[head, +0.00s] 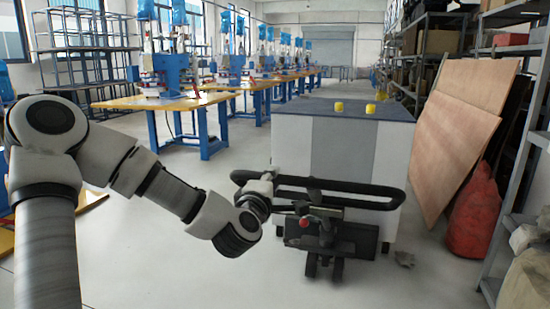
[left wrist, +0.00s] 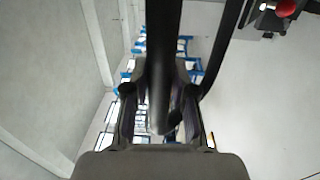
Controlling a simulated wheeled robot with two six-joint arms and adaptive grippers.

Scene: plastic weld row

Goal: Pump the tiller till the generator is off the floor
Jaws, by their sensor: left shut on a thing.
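The generator (head: 295,150) is a big pale box with a grey front panel, a dark top and two yellow caps. It stands ahead in the head view; the jack hides part of its lower edge, so I cannot tell any gap to the floor. The tiller (head: 350,187) is a black loop handle in front of it, with a red knob (head: 304,223) below. My left gripper (head: 262,184) is shut on the left end of the loop. In the left wrist view the tiller bar (left wrist: 165,40) runs between the fingers (left wrist: 160,105). My right gripper is not in view.
The jack's dark body (head: 345,240) and wheels (head: 325,268) stand below the tiller. A red sack (head: 474,215), leaning wooden boards (head: 455,135) and shelving (head: 520,150) line the right. Workbenches (head: 160,102) with blue machines stand at the left.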

